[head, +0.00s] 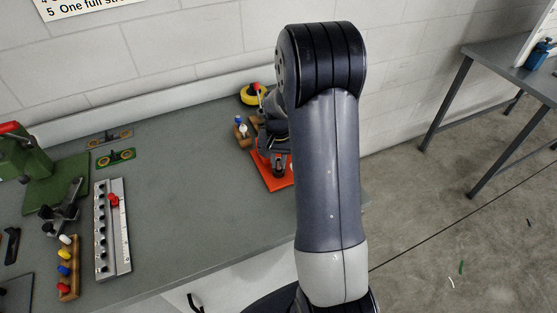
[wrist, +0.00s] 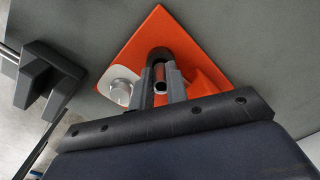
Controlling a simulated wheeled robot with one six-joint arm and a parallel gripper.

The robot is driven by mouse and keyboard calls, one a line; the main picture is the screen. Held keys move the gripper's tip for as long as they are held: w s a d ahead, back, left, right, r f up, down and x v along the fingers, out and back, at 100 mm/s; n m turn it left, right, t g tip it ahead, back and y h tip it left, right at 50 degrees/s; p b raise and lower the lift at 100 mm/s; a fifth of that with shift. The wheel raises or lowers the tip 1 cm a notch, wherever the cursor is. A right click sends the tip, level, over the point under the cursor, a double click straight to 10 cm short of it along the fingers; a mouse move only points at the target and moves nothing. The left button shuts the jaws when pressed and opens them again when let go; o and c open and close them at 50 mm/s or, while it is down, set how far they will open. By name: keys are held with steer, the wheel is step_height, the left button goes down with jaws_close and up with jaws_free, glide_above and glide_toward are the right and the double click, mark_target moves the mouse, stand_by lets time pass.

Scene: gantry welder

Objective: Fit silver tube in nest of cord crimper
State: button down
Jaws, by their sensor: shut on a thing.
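The orange cord crimper (wrist: 150,28) lies below my gripper in the wrist view, its plate set cornerwise. It also shows at the back right of the bench in the head view (head: 268,178), partly hidden by my arm. A dark rounded part (wrist: 160,52) shows just beyond the tube. I cannot tell whether the tube touches the nest, which is hidden behind the fingers and tube.
A silver knob (wrist: 121,91) on a pale plate stands close left of the fingers. A wooden block with pegs (head: 241,132) and a yellow roll (head: 250,94) stand behind the crimper. A green press (head: 30,160) and a hole rail (head: 101,230) are at left. The bench middle is clear.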

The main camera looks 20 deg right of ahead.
steer(key=shift+f+b, duration=0.6)
steer(key=shift+f, duration=0.2)
steer(key=c, duration=1.3)
jaws_free()
steer(key=shift+r, duration=0.1)
step_height(320, 180, up, 11)
steer(key=shift+f+b, duration=0.2)
steer(key=shift+b, duration=0.35)
step_height(320, 180, down, 11)
steer(key=shift+r+p, duration=0.1)
steer(key=shift+p, duration=0.5)
steer(key=shift+r+p, duration=0.3)
steer(key=shift+r, duration=0.15)
